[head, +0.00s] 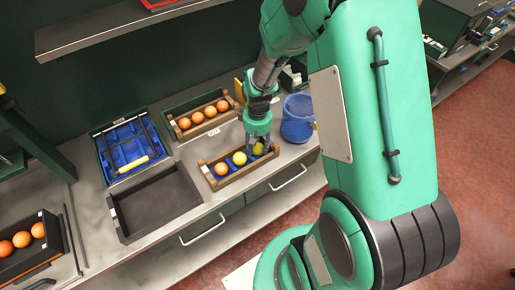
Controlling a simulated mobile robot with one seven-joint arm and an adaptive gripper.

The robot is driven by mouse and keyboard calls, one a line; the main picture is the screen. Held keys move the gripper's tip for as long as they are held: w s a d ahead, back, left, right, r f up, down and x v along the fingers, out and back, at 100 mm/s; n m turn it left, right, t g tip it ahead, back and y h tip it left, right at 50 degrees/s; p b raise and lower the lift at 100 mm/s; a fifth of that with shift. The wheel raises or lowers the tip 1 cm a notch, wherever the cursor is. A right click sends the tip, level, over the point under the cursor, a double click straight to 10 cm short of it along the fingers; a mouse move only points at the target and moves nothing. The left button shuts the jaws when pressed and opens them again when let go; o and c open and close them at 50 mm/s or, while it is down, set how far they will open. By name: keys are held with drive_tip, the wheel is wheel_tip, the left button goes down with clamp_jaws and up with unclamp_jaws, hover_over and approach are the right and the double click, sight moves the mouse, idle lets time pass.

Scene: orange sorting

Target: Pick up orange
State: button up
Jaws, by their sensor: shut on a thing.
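My gripper (263,149) points down into the front wooden crate (231,181), at its right end. It is shut on a yellow-green fruit (258,149), partly hidden by the fingers. I cannot tell if the fruit is clear of the crate floor. In the same crate, an orange (221,169) lies at the left end and a yellow fruit (239,158) lies in the middle. Behind it, a second wooden crate (205,129) holds a row of several oranges (198,117).
An empty dark tray (152,203) and a blue-lined bin (125,150) with a yellow-handled tool stand left. A dark box (55,245) with oranges is far left. A blue bucket (297,120) stands right of my gripper. A shelf (110,30) hangs above.

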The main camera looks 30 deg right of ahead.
sight(258, 146)
drive_tip(key=shift+r, duration=0.1)
drive_tip(key=shift+r, duration=0.5)
drive_tip(key=r, duration=0.2)
drive_tip(key=shift+s+a+r+p, duration=0.1)
drive_tip(key=shift+s+r+p, duration=0.2)
drive_tip(key=shift+p, duration=0.1)
drive_tip(key=s+a+r+p, duration=0.1)
drive_tip(key=s+a, duration=0.3)
drive_tip(key=s, duration=1)
drive_tip(key=shift+s+r, duration=0.15)
drive_tip(key=shift+s, duration=0.25)
drive_tip(key=shift+a, duration=0.1)
drive_tip(key=shift+w, duration=0.15)
